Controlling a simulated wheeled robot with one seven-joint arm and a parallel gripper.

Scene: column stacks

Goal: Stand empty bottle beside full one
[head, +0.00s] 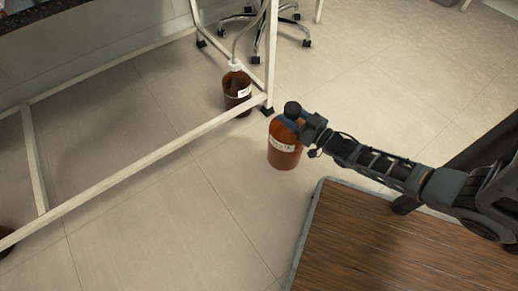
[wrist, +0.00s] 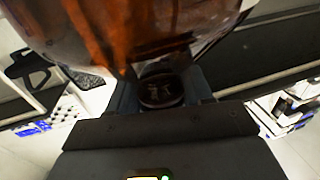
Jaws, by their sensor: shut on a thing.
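An amber bottle (head: 285,150) with a white label and black cap is upright in the head view, right of the white frame's corner leg. My gripper (head: 294,118) is shut on its neck, just below the cap. In the wrist view the amber bottle (wrist: 125,25) fills the top, and its dark cap (wrist: 160,92) sits between the fingers. I cannot tell whether its base touches the floor. A second brown bottle (head: 236,90), with a white top and a tube, stands on the floor behind the frame's lower rail, apart from the held one.
The white frame (head: 140,165) has a low rail and legs between the bottles. A wooden-topped surface (head: 400,245) is at the lower right. A wheeled chair base (head: 262,35) is behind. A dark brown thing (head: 4,240) shows at the left edge. Open tiled floor lies in front.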

